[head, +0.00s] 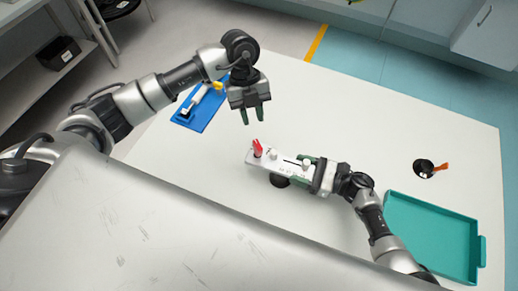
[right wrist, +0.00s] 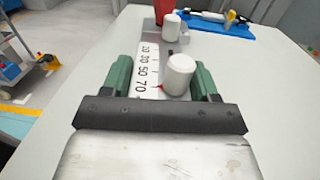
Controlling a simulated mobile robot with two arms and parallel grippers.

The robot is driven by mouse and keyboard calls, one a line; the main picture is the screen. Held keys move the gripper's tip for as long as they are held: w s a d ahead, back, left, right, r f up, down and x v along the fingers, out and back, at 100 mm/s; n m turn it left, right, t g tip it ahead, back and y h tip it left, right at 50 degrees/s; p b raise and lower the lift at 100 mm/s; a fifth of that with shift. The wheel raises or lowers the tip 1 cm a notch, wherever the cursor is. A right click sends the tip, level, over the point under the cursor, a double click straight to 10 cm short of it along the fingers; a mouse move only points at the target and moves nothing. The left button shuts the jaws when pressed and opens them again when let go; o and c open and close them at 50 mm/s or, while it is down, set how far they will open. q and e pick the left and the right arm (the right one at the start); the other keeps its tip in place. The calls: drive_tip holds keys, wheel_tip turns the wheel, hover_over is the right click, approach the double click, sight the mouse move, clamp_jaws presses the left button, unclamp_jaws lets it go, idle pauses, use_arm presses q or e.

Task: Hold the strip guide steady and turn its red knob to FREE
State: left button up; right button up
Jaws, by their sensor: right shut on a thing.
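The strip guide (head: 284,162) is a pale bar with a printed scale and white posts, near the middle of the white table. Its red knob (head: 257,147) stands at the bar's left end; in the right wrist view the knob (right wrist: 165,10) is at the top, partly cut off. Any FREE marking is too small to read. My right gripper (head: 310,167) is shut on the bar's right end, and its green fingers flank the scale (right wrist: 148,72) in the right wrist view. My left gripper (head: 256,115) is open and empty above the table, beyond the red knob and apart from it.
A blue board (head: 187,119) with a white and yellow tool lies at the table's back left. A teal tray (head: 432,235) sits at the right. A black round object with an orange part (head: 424,168) stands behind the tray. The table's back middle is clear.

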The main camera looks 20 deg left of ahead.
sight(257, 144)
use_arm(q)
drive_tip(key=shift+n, duration=0.9)
drive_tip(key=x, duration=1.2)
drive_tip(key=shift+d, duration=0.1)
clamp_jaws()
